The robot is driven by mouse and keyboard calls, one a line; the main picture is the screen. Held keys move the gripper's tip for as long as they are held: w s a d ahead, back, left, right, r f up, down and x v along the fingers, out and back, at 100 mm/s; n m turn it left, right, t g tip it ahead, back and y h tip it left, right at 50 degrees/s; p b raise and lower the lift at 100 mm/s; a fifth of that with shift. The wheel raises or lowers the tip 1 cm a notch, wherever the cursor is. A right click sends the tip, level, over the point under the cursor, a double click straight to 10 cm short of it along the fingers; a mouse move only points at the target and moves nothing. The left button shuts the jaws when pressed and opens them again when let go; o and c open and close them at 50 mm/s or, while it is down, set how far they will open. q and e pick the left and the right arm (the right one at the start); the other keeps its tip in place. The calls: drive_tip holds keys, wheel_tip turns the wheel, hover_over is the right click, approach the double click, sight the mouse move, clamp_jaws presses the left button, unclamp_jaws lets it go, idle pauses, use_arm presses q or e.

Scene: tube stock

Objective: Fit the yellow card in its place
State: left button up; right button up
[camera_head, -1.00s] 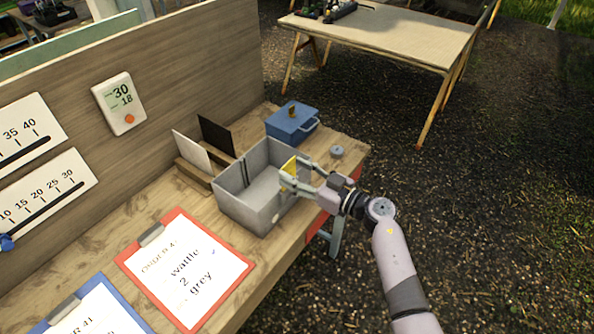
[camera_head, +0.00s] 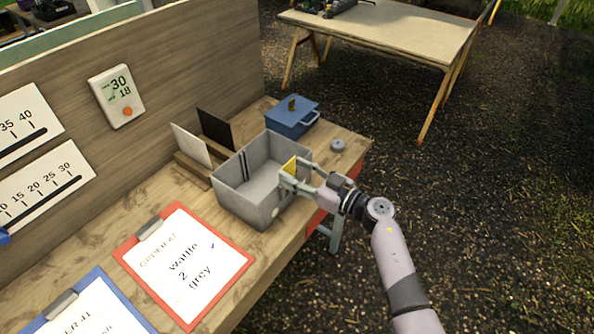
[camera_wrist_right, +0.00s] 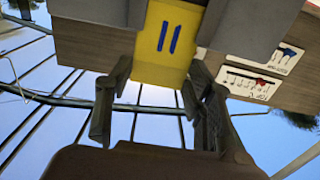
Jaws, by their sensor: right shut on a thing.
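A yellow card (camera_head: 289,165) with two blue stripes shows at the right wall of the grey open box (camera_head: 240,199). My right gripper (camera_head: 287,178) is shut on the card. In the right wrist view the card (camera_wrist_right: 165,45) stands between the two fingers (camera_wrist_right: 157,85), with grey box walls on both sides of its upper part. Dark upright slots (camera_head: 244,166) show on the box's far left inner wall. I cannot tell whether the card's edge sits in a slot. My left gripper is not in view.
A white card (camera_head: 190,145) and a black card (camera_head: 215,131) stand in wooden holders behind the box. A blue lidded box (camera_head: 292,123) and a small grey disc (camera_head: 338,146) are to the right. Clipboards (camera_head: 185,263) lie in front. The box's floor looks clear.

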drive_tip(key=o, duration=0.8)
drive_tip(key=shift+d, duration=0.1)
drive_tip(key=v, duration=1.2)
